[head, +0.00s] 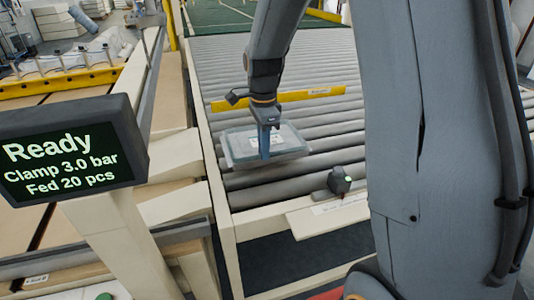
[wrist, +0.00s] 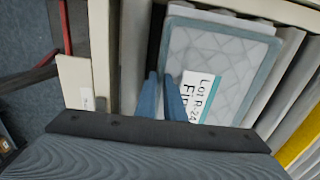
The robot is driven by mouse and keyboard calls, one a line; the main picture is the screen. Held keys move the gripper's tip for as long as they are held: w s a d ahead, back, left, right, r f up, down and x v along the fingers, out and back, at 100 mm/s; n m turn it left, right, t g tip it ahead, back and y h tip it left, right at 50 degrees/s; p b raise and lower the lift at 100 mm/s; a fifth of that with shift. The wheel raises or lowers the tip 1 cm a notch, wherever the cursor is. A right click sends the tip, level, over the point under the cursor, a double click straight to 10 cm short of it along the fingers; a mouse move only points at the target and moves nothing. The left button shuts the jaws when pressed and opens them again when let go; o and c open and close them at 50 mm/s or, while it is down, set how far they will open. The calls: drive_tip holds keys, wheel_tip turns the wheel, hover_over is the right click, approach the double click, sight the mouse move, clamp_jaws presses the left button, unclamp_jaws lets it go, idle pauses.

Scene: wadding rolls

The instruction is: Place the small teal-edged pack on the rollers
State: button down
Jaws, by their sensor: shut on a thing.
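The small teal-edged pack (head: 288,137) is a flat, pale quilted pack with a teal border. In the head view my gripper (head: 264,150) reaches down at its near left part, over the rollers (head: 320,170). In the wrist view the pack (wrist: 222,66) carries a white label with "Lot R-24" on it. There the blue fingers of my gripper (wrist: 163,98) are close together at its edge, shut on it. Whether the pack touches the rollers or hangs just above them I cannot tell.
A screen (head: 68,155) reading "Ready, Clamp 3.0 bar, Fed 20 pcs" stands at the left. A yellow bar (head: 315,95) crosses the rollers behind the gripper. Rollers beyond the yellow bar are bare.

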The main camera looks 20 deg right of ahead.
drive_tip(key=shift+f+p, duration=0.35)
drive_tip(key=shift+f, duration=1.25)
drive_tip(key=c, duration=1.9)
unclamp_jaws()
drive_tip(key=shift+f, duration=0.1)
drive_tip(key=shift+o, duration=0.2)
wheel_tip(320, 180, up, 12)
drive_tip(key=b, duration=0.4)
drive_tip(key=s+f+n, duration=0.5)
drive_tip(key=s+n, duration=0.3)
drive_tip(key=n, duration=0.1)
drive_tip(key=s+f+n+t, duration=0.1)
drive_tip(key=s+f+n, duration=0.5)
drive_tip(key=s+n, duration=0.3)
drive_tip(key=shift+s, duration=0.15)
